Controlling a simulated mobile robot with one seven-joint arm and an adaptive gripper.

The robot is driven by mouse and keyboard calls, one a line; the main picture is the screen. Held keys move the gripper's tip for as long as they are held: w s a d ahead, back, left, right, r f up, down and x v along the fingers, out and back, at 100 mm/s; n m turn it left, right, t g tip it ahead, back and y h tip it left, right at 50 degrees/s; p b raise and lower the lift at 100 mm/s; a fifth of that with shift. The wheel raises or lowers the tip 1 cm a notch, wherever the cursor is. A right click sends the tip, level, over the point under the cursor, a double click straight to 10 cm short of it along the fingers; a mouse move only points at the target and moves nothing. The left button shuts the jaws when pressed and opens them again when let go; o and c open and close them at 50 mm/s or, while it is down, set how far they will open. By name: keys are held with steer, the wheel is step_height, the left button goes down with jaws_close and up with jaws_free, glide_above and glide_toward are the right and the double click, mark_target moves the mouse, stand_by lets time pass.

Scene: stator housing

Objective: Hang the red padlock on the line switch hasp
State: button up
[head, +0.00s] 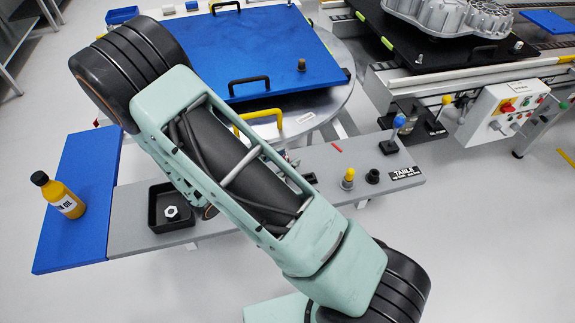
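No red padlock can be made out in the head view. A white control box (498,115) is at the right, on the side of the conveyor. It carries a red switch handle on yellow (507,107) and several buttons; a hasp is too small to tell. My arm crosses the middle of the view and hides part of the grey shelf. My gripper does not show, so what it holds cannot be seen.
An orange bottle (62,198) stands on a blue mat (75,236). A metal housing (450,15) sits on the conveyor.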

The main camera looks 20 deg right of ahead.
jaws_close()
